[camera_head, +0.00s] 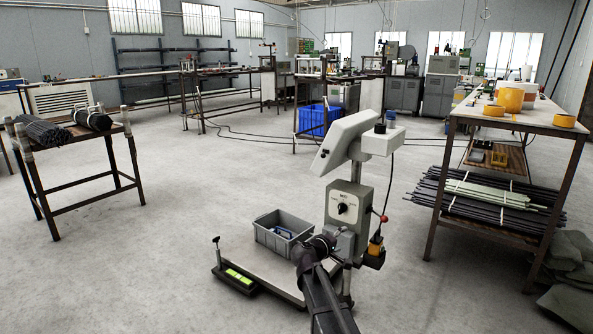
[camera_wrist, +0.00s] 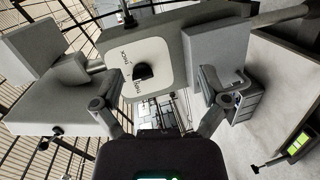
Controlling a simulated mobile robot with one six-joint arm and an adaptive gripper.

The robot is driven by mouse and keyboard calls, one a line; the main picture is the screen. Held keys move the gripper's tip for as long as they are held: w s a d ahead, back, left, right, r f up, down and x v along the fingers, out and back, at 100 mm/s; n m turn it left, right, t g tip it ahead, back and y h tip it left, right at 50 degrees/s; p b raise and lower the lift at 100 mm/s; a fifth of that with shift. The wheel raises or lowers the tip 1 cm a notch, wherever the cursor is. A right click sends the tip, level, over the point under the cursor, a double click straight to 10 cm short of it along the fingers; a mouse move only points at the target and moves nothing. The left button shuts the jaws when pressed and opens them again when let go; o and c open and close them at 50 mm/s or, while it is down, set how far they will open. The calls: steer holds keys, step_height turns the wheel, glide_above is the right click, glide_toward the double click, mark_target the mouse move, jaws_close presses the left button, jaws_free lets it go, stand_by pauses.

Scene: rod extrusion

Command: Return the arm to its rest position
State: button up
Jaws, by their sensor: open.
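My arm comes up from the bottom edge in the head view. My gripper (camera_head: 322,242) is beside the grey control box (camera_head: 348,204) with its round black knob (camera_head: 342,208). In the wrist view my gripper (camera_wrist: 155,88) has its fingers spread apart, with nothing held between them. The white knob plate (camera_wrist: 143,62) and its black knob (camera_wrist: 144,73) face me between the fingers. I cannot tell whether a finger touches the box. The arm hides part of the stand's base in the head view.
The box belongs to a stand with a tilted screen (camera_head: 345,140). A grey bin (camera_head: 283,233) sits on the stand's low platform (camera_head: 245,262). A workbench (camera_head: 520,122) stands at right, a rod table (camera_head: 75,145) at left. Open floor (camera_head: 185,205) lies between.

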steer(key=s+d+f+m+g+y+p, duration=0.2)
steer(key=s+d+f+m+g, duration=0.1)
steer(key=s, duration=0.5)
steer(key=s+d+f+m+g+y+p, duration=0.1)
steer(key=s+d+f+m+g+y, duration=0.2)
steer(key=s, duration=0.4)
steer(key=s+a+f+m+g+y+p, duration=0.1)
steer(key=s+a+g+y+p, duration=0.15)
steer(key=s, duration=0.55)
steer(key=s+a+f+m+g+y+p, duration=0.1)
steer(key=s+a+g+y, duration=0.15)
steer(key=s, duration=0.55)
step_height(320, 180, up, 38)
steer(key=p, duration=3.7)
steer(key=shift+w+d+f+y, duration=0.15)
steer(key=shift+d+f+y, duration=0.05)
steer(key=shift+d+y, duration=0.2)
steer(key=shift+c, duration=0.2)
steer(key=c, duration=0.5)
